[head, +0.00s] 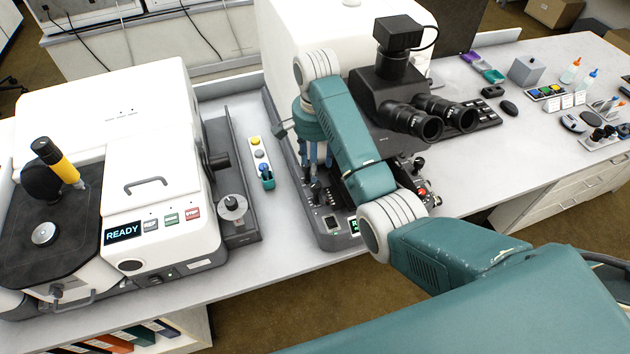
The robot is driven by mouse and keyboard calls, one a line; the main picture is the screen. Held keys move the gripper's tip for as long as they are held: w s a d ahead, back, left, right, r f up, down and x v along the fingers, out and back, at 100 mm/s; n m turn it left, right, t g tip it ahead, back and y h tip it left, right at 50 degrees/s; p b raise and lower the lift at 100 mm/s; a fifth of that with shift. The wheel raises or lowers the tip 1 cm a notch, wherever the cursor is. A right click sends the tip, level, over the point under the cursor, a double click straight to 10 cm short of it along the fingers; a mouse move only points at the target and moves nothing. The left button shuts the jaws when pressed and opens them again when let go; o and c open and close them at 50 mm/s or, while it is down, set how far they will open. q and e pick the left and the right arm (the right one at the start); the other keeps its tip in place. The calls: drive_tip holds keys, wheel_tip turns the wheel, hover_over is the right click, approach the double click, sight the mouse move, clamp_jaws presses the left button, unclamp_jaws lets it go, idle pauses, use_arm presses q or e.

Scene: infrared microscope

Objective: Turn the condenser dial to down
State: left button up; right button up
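The microscope is white with a black binocular eyepiece head (400,105) and a dark base. My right arm comes in from the lower right and bends over the front left of the microscope. My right gripper (317,178) points down there, just above the dark control area of the base. Its fingers are small and partly covered by my own arm, so I cannot tell whether they are open or shut. I cannot make out the condenser dial; the arm covers much of the area under the stage. My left gripper is not in view.
A white instrument with a READY screen (122,233) stands at the left. Bottles, cards and small trays (548,92) stand on the right bench. Bare bench shows in front of the button strip.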

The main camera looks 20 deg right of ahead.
sight(316, 193)
wheel_tip(316, 193, down, 7)
drive_tip(key=shift+f+p, duration=0.1)
drive_tip(key=shift+p, duration=0.95)
drive_tip(key=shift+f, duration=0.45)
drive_tip(key=shift+c, duration=0.3)
clamp_jaws()
